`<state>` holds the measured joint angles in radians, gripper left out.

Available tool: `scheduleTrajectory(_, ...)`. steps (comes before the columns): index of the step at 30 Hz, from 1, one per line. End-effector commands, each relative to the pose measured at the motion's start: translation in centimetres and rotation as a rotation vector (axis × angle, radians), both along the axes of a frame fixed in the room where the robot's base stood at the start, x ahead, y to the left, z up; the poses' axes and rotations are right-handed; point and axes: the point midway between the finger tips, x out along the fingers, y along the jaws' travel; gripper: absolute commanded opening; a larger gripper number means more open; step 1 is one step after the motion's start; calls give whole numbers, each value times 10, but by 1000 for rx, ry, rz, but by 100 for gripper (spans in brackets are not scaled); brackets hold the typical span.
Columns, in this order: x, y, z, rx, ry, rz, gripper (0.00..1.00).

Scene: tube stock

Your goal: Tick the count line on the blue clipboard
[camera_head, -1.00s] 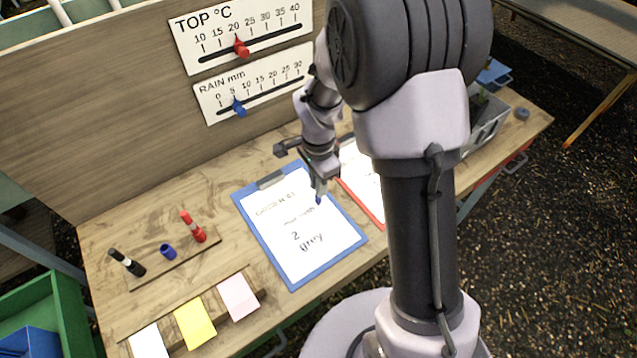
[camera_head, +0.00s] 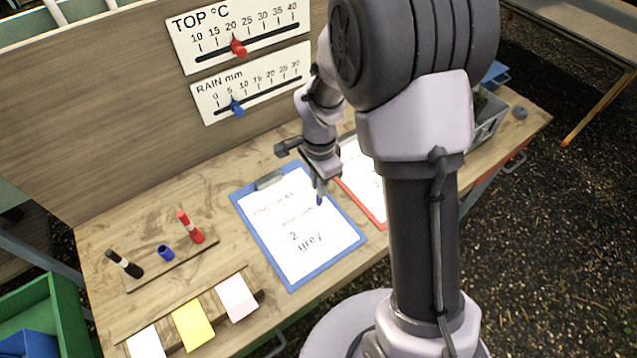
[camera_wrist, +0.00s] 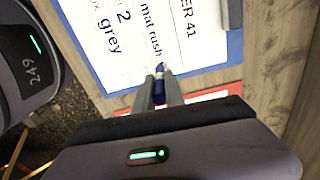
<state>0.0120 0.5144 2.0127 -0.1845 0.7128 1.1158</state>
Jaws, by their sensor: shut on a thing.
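The blue clipboard (camera_head: 293,288) lies on the table with a white sheet (camera_head: 290,262) on it. The sheet has lines of writing, with "2" and "grey" readable in the head view and "mat rush" in the wrist view. My gripper (camera_wrist: 160,90) is shut on a blue pen (camera_wrist: 160,72), tip toward the sheet by the "mat rush" line. In the head view the pen (camera_head: 319,199) is over the sheet's right side. I cannot tell if the tip touches the paper. No tick mark can be made out.
A red clipboard (camera_head: 377,217) lies right of the blue one, partly behind my arm. A wooden holder (camera_head: 160,277) has black and red markers and a blue cap (camera_head: 166,252). White, yellow and pink note pads stand at the front left. Two gauge boards stand behind.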

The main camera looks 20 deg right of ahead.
Motion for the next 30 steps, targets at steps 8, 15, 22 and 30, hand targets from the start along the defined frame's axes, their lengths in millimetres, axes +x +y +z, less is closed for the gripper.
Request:
scheduleTrajectory(8,0,0,0,0,0,0,0)
scheduleTrajectory(15,1,0,0,0,1,0,0)
scheduleTrajectory(22,9,-2,0,0,1,-1,0)
scheduleTrajectory(30,13,-3,0,0,0,0,0)
